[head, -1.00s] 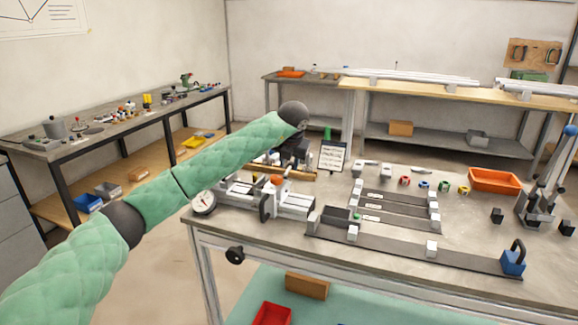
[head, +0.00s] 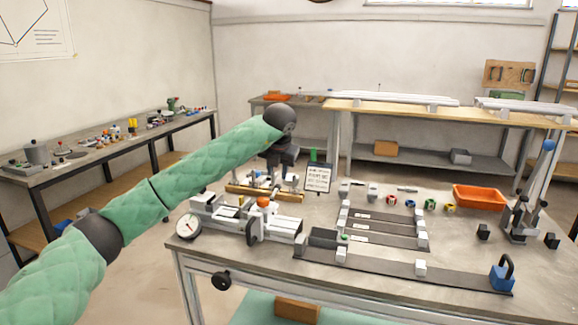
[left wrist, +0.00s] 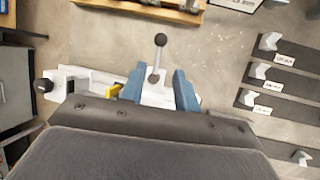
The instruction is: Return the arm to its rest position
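My left arm comes in from the left in the head view, in a green quilted sleeve, and reaches over the back left of the workbench (head: 465,232). Its gripper (head: 280,172) hangs down behind the grey clamping fixture and is mostly hidden there. In the left wrist view two blue fingers (left wrist: 159,88) stand apart with nothing held between them. A lever with a dark ball knob (left wrist: 160,40) shows between and beyond them, below the gripper. The fixture (head: 248,218) has a round dial gauge (head: 188,226) at its left end. My right gripper is in neither view.
A frame jig with dark rails (head: 400,268) and white blocks lies at the bench's front. An orange bin (head: 479,197), a blue padlock-shaped block (head: 502,274) and a lever press (head: 522,215) stand on the right. A small sign (head: 318,178) stands behind the fixture.

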